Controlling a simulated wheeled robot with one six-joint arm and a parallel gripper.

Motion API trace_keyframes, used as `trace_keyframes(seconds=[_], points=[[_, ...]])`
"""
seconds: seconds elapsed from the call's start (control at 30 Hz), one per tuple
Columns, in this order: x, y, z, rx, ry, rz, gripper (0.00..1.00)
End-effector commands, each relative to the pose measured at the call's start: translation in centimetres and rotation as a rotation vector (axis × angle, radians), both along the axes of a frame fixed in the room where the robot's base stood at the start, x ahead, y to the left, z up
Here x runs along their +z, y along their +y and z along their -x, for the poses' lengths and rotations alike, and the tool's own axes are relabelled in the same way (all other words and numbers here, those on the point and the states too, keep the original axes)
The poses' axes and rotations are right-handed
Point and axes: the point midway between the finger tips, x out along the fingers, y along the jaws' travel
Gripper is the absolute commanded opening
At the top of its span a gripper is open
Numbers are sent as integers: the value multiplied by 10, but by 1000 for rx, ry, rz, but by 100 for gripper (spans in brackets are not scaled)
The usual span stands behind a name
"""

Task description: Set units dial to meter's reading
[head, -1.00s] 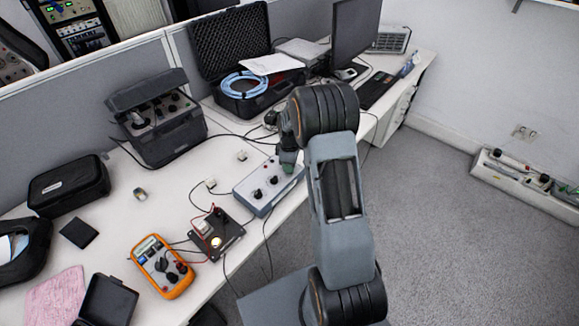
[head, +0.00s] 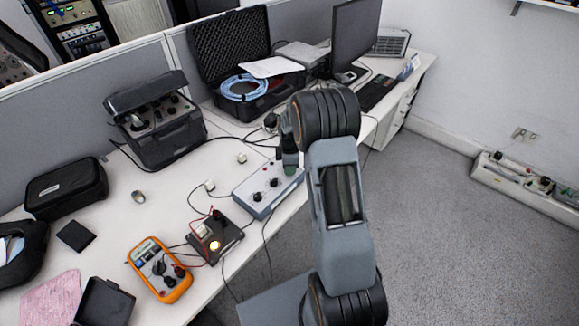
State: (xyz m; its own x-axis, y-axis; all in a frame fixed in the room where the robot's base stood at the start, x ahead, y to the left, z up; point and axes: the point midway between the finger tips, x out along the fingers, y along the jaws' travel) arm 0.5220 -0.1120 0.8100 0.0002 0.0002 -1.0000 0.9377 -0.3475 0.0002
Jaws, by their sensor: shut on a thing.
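A grey box with black dials (head: 265,197) stands near the desk's front edge, right of the middle. Two of its dials show on its top. My gripper (head: 289,168) points down at the right part of this box, with its fingers shut on a dial that they hide. The orange handheld meter (head: 160,270) lies at the front left of the desk. Its display and the dial markings are too small to read.
A dark board with a lit lamp (head: 215,240) sits between meter and box, with wires around it. An open black case with a blue cable coil (head: 240,86), a dark instrument case (head: 158,125) and a black pouch (head: 66,188) stand farther back.

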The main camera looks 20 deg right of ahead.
Motion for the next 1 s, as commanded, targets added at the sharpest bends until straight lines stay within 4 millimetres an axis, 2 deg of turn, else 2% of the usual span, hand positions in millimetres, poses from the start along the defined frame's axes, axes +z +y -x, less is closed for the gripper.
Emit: trace_keyframes(seconds=[0.17, 0.2, 0.4, 0.73, 0.87, 1.0], points=[[0, 1, 0, -1, 2, -2, 6], [0, 1, 0, -1, 2, -2, 33], [0, 0, 0, -2, 1, 0, 52], [5, 0, 0, -3, -1, 0, 54], [22, 0, -1, -2, -4, 0, 54], [50, 0, -1, -2, -5, 1, 54]])
